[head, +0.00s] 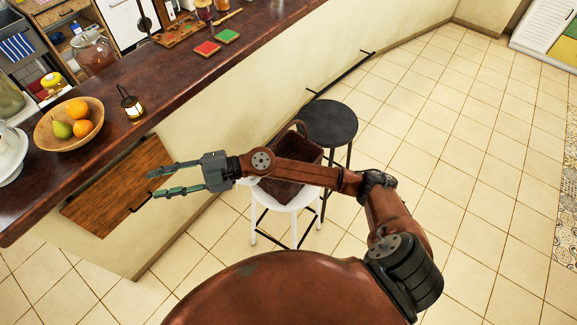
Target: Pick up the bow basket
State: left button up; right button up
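The bow basket (282,190) is a dark brown woven basket with an arched handle, and it sits on a white stool (297,204). My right forearm crosses in front of it in the head view and hides its middle. My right gripper (155,184) reaches past the basket to the left, with its two fingers apart and nothing between them. It is in front of the counter's side, apart from the basket. My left gripper is not in view.
A black round stool (328,123) stands close behind the basket. A long dark wooden counter (165,80) runs along the left, carrying a fruit bowl (52,139), a small lantern (131,103) and red and green coasters. The tiled floor (440,120) at right is clear.

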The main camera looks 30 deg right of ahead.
notch_tip(320, 180, down, 5)
jog(key=n+g+h, duration=0.2)
jog(key=g+h, duration=0.1)
jog(key=m+h, duration=0.6)
jog(key=h, duration=1.3)
send_over(287, 125)
jog(key=a, duration=0.2)
jog(key=shift+s+f+g, duration=0.15)
jog(key=shift+f+g, duration=0.25)
jog(key=shift+f, duration=0.4)
jog(key=shift+d+f, duration=0.15)
jog(key=shift+d, duration=0.2)
jog(key=shift+p+x, duration=0.3)
jog(key=shift+x, duration=0.6)
jog(key=f, duration=0.1)
jog(key=f+p, duration=0.1)
jog(key=f, duration=0.2)
jog(key=shift+d+f+p, duration=0.15)
jog(key=shift+d+p, duration=0.2)
jog(key=shift+d+f, duration=0.2)
jog(key=shift+f, duration=0.3)
grip_shut()
jog(key=shift+w+r, duration=0.1)
jog(key=shift+w, duration=0.15)
